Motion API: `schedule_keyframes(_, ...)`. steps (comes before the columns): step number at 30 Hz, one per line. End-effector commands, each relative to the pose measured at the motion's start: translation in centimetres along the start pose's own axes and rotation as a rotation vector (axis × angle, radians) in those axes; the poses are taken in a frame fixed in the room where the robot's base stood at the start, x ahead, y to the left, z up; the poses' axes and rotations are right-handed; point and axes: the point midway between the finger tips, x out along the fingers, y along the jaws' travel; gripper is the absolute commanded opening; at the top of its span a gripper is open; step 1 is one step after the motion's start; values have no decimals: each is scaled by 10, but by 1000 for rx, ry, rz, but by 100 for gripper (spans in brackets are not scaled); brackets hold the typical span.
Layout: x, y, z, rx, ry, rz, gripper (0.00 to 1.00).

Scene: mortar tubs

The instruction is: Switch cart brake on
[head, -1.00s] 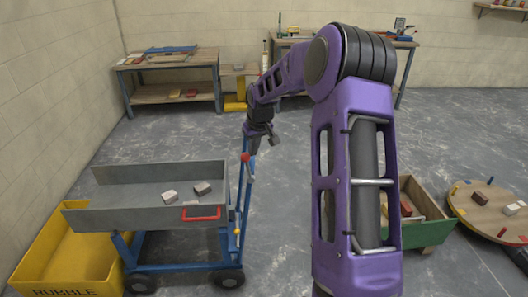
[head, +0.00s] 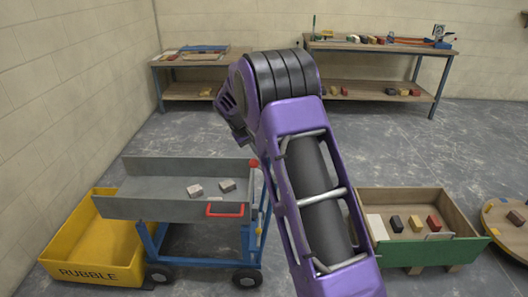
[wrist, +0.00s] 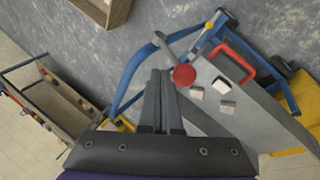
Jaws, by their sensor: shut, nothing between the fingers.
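The cart has a grey tray (head: 165,207) on a blue wheeled frame (head: 249,240) and stands left of centre in the head view. A red ball knob (head: 254,163) shows at its right end. In the wrist view the red knob (wrist: 184,75) sits at the end of a thin rod, with a small yellow knob (wrist: 209,25) farther off. In the head view my arm hides the gripper.
Grey blocks (head: 195,190) lie in the tray. A yellow rubble tub (head: 95,272) stands at the cart's left. A green-fronted crate (head: 440,252) holding several blocks is right of my arm. Workbenches (head: 375,45) line the back wall; the floor between is clear.

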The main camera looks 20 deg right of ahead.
Motion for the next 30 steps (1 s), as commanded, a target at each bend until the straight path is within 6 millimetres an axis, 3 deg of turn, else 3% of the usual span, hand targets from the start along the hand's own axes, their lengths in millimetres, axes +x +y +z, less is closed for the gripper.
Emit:
schedule_keyframes(12, 2, -13, -4, -1, 0, -4, 0)
schedule_keyframes(30, -1, -14, -5, -3, 4, -8, 0)
